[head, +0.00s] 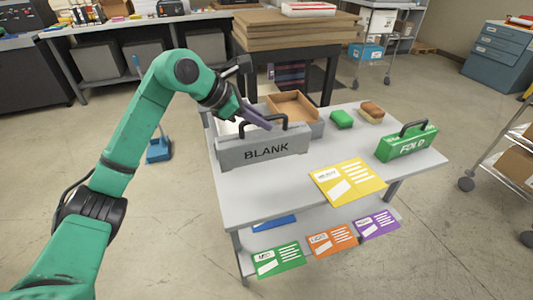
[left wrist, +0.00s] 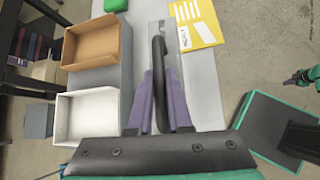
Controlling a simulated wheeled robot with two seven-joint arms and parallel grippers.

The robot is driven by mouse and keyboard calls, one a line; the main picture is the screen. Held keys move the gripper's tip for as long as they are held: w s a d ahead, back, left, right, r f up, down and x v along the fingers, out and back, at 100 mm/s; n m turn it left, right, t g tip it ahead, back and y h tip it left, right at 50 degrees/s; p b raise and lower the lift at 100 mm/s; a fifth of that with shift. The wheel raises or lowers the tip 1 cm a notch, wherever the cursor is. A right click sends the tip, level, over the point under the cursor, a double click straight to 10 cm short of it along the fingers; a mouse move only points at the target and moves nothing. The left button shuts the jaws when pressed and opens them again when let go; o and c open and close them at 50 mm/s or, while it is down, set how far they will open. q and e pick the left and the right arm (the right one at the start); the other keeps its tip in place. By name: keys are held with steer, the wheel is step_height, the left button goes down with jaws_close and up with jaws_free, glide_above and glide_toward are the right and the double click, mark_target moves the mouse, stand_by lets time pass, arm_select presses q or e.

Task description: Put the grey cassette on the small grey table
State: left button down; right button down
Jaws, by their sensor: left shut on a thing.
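The grey cassette (head: 240,158), marked BLANK and with a black handle, stands upright at the left end of a light grey table (head: 290,186). I cannot tell whether its underside touches the tabletop. My left gripper (head: 262,122) comes from behind and above, shut on the handle. In the left wrist view the handle (left wrist: 158,70) runs between the two purple fingers of the left gripper (left wrist: 160,110). The fingers hide part of the handle.
A green FOLD cassette (head: 407,145) stands at the table's right end. A brown tray (head: 293,106), a white tray (left wrist: 85,118), a green block (head: 341,119) and a brown-topped block (head: 371,111) are behind.

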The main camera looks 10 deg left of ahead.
mark_target(235, 143)
arm_select(q)
step_height(235, 143, down, 11)
steer(key=shift+r+p, duration=0.15)
steer(key=shift+p, duration=0.2)
steer(key=c, duration=0.8)
jaws_free()
steer(key=shift+c, duration=0.2)
arm_select(e)
steer(key=shift+w+d+r, duration=0.25)
steer(key=shift+w+r, duration=0.15)
steer(key=shift+r, duration=0.05)
arm_select(q)
steer(key=b+v, duration=0.2)
steer(key=v, duration=1)
steer(key=shift+s, duration=0.2)
arm_select(e)
step_height(235, 143, down, 2)
steer(key=shift+a+f, duration=0.1)
steer(key=shift+f, duration=0.1)
